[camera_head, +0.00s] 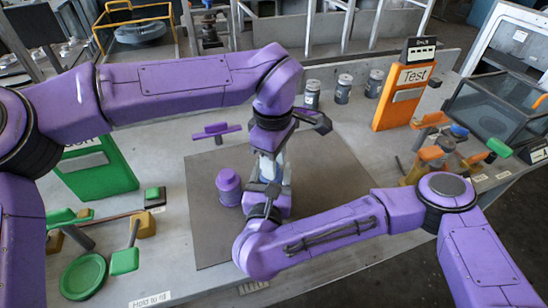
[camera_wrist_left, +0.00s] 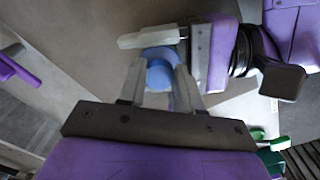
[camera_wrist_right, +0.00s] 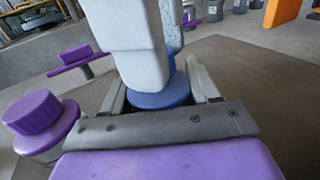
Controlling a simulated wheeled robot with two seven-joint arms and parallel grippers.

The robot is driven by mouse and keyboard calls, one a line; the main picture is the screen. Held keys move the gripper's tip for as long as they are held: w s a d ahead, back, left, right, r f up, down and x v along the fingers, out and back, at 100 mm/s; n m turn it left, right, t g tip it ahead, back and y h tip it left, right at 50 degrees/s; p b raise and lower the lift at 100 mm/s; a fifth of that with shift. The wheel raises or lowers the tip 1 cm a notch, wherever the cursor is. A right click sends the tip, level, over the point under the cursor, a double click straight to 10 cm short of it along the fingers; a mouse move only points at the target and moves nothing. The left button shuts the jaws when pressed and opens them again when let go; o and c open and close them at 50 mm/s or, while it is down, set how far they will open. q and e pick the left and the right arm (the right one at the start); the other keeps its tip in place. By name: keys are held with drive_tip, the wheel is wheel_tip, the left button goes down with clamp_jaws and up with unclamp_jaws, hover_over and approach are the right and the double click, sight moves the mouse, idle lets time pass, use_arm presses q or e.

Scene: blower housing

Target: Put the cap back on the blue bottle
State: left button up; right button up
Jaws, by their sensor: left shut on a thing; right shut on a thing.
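The blue bottle (camera_wrist_right: 160,97) shows as a broad blue rounded part between the fingers of my right gripper (camera_head: 268,190), which is shut on it. My left gripper (camera_head: 268,160) comes down from above, its fingers shut on the cap (camera_wrist_left: 159,75), a blue round piece in the left wrist view. In the right wrist view the pale fingers of my left gripper stand right over the bottle and hide most of the cap. The two grippers are very close together. I cannot tell whether cap and bottle touch.
Green parts (camera_head: 85,275) lie front left. Grey canisters (camera_head: 344,88) and an orange Test stand (camera_head: 402,95) are behind. The mat's right side is clear.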

use_arm(q)
drive_tip(key=shift+f, duration=0.1)
drive_tip(key=m, duration=0.4)
drive_tip(key=shift+s, duration=0.1)
drive_tip(key=m, duration=0.3)
drive_tip(key=shift+a, duration=0.15)
drive_tip(key=m, duration=0.5)
drive_tip(key=shift+a, duration=0.1)
drive_tip(key=m, duration=0.4)
drive_tip(key=shift+a, duration=0.1)
drive_tip(key=o, duration=1)
